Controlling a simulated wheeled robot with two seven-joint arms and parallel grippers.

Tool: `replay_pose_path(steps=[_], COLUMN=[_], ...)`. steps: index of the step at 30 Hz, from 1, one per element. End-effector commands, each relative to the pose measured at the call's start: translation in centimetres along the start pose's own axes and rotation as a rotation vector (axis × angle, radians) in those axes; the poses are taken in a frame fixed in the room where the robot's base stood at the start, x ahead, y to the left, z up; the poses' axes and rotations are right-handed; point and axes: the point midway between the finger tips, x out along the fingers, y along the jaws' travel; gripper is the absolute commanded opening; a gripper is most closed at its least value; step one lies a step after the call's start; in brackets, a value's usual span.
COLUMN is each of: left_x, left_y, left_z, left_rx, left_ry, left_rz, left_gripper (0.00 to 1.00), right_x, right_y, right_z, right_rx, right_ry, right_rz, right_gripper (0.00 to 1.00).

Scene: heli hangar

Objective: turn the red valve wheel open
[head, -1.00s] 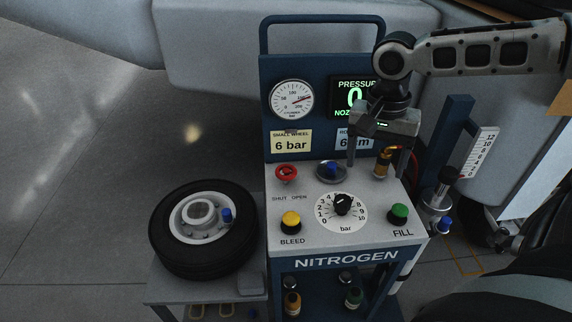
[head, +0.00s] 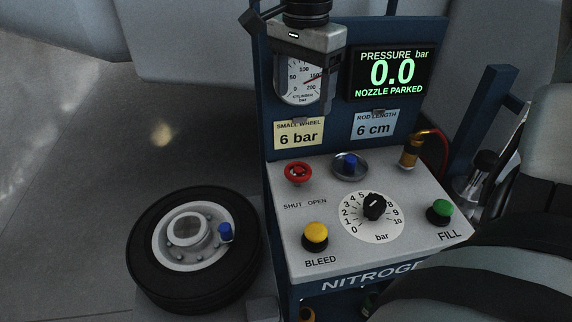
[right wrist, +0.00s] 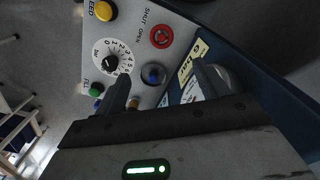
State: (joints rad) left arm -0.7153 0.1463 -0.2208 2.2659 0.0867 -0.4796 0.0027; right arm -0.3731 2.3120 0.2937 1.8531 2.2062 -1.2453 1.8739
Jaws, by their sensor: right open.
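The red valve wheel (head: 298,173) sits at the upper left of the nitrogen cart's sloped white panel, above the SHUT and OPEN labels. It also shows in the right wrist view (right wrist: 161,37), beyond the fingers. My right gripper (head: 303,105) is open and empty. In the head view it hangs above the wheel, in front of the round cylinder gauge, and its fingers cover the gauge's sides. In the right wrist view its two fingers (right wrist: 165,78) stand apart, and neither touches the wheel.
Close to the wheel are a blue-capped round fitting (head: 350,164), the yellow BLEED button (head: 315,236) and a black dial (head: 374,206). The green FILL button (head: 441,211) is farther right. A tyre (head: 145,232) lies left of the cart. The display (head: 392,73) reads 0.0, nozzle parked.

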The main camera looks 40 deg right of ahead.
Motion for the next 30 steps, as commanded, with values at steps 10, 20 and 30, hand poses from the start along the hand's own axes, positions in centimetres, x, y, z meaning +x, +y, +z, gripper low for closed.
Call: replay_pose_path(steps=[10, 20, 30], left_x=[0.4, 0.8, 2.2], left_y=[0.0, 0.0, 0.4], left_z=[0.7, 1.7, 3.2], left_rx=[-0.003, -0.003, -0.006], left_ry=[0.014, 0.016, -0.022], left_rz=[0.004, 0.007, 0.031], left_gripper=[0.36, 0.36, 0.36], right_x=[4.2, 11.5, 16.2], right_y=[0.1, 0.1, 0.1], right_z=[0.0, 0.0, -0.1], right_rx=[0.0, 0.001, 0.001], right_ry=[-0.001, 0.002, 0.002], right_rz=[0.004, 0.005, 0.001], right_gripper=[0.73, 0.73, 0.73])
